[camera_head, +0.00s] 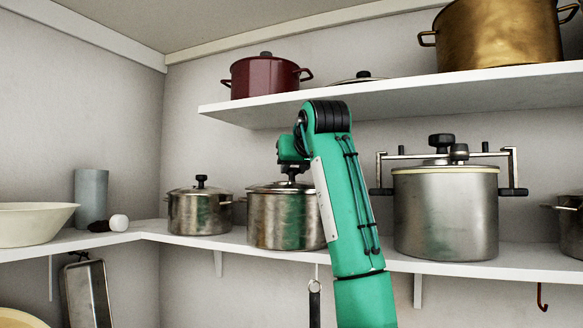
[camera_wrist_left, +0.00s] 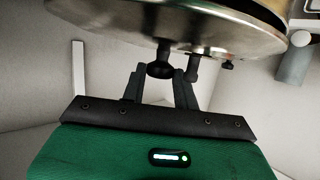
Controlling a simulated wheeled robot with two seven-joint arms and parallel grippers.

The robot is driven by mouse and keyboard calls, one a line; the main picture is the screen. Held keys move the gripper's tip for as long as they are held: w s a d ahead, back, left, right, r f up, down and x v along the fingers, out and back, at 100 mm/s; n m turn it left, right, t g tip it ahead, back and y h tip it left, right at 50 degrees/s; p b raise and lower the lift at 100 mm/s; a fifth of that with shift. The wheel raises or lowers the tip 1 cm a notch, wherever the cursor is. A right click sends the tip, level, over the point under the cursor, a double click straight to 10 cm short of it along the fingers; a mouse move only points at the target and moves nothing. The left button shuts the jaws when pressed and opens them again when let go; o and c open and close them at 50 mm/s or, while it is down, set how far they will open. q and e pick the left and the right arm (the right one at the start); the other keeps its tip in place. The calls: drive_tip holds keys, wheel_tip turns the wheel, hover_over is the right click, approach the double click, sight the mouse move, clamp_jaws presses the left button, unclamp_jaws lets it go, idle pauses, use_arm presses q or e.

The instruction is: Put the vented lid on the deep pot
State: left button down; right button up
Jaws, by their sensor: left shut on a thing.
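A steel lid (camera_head: 268,187) with a dark knob sits at the rim of the middle steel pot (camera_head: 285,222), taller than the pot to its left. In the left wrist view the round black knob (camera_wrist_left: 160,67) is between the fingers, below the shiny lid (camera_wrist_left: 150,25). My right gripper is not in view.
A smaller lidded pot (camera_head: 200,213) stands to the left, a large clamped pressure pot (camera_head: 446,215) to the right. An upper shelf (camera_head: 400,98) overhangs, holding a red pot (camera_head: 264,78), a flat lid (camera_head: 358,79) and a brass pot (camera_head: 500,35). A cream bowl (camera_head: 35,226) is far left.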

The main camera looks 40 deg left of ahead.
use_arm(q)
drive_tip(key=shift+f, duration=0.2)
idle(0.5)
drive_tip(key=c, duration=0.5)
unclamp_jaws()
drive_tip(key=shift+r, duration=0.15)
drive_tip(key=shift+r+p, duration=1.3)
drive_tip(key=shift+r, duration=0.1)
drive_tip(key=shift+d, duration=0.1)
